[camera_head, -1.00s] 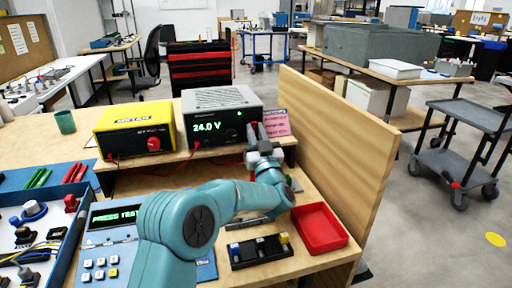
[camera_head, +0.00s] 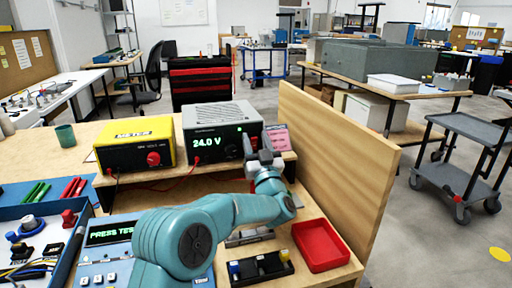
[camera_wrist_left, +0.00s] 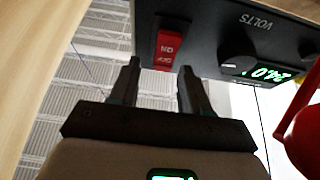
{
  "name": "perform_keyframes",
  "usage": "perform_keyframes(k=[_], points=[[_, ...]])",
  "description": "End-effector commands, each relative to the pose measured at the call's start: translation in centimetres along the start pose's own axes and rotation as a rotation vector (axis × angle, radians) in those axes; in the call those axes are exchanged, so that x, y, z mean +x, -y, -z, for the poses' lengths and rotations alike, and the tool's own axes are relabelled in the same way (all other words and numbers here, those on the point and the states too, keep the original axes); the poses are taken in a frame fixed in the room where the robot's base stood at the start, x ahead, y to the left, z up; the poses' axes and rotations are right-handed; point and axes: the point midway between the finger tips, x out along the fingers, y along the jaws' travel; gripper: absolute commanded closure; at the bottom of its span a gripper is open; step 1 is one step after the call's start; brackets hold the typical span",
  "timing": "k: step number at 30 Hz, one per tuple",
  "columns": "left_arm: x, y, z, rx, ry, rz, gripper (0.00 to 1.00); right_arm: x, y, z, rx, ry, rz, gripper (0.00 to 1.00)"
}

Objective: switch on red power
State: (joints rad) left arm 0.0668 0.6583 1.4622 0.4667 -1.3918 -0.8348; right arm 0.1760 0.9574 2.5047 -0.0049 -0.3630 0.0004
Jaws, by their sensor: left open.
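The grey-and-black power supply (camera_head: 215,118) stands on the shelf at the back. Its display reads 24.0 V in green and a small green light is lit. Its red rocker switch (camera_wrist_left: 167,49), marked ON and OFF, shows upside down in the left wrist view. In the head view my left gripper hides the switch. My left gripper (camera_head: 258,143) is open in front of the right part of the supply's front. In the left wrist view the open fingers (camera_wrist_left: 159,80) point towards the switch, with nothing between them. I cannot tell whether a fingertip touches it.
A yellow meter (camera_head: 135,145) stands left of the supply. A pink card (camera_head: 278,138) is behind my gripper at the right. A tall wooden panel (camera_head: 335,165) closes the right side. A red tray (camera_head: 320,247) and a black block with switches (camera_head: 260,268) lie in front.

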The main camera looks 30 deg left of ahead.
Motion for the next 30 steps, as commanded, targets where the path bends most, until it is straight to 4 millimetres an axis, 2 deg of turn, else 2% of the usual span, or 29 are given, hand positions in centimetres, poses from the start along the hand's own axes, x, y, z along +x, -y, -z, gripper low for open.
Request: perform_keyframes(k=[1, 3, 12, 16, 22, 30], points=[[0.8, 0.1, 1.7, -0.005, -0.006, 0.003, 0.53, -0.6, 0.2, 0.0, 0.0, 0.0, 0.0, 1.0], [1.6, 0.0, 3.4, -0.005, -0.005, 0.002, 0.53, -1.0, 0.4, 0.0, 0.0, 0.0, 0.0, 1.0], [5.3, 0.1, 10.7, -0.005, -0.005, 0.003, 0.53, -3.0, 1.1, -0.1, 0.0, 0.0, 0.0, 1.0], [6.7, 0.1, 13.3, -0.004, -0.003, 0.002, 0.53, -3.7, 1.3, -0.1, 0.0, 0.0, 0.0, 1.0], [7.8, 0.1, 15.6, -0.003, -0.002, 0.002, 0.53, -4.3, 1.6, -0.1, 0.0, 0.0, 0.0, 1.0], [8.1, 0.1, 16.0, -0.001, -0.002, 0.001, 0.53, -4.4, 1.6, -0.1, 0.0, 0.0, 0.0, 1.0]])
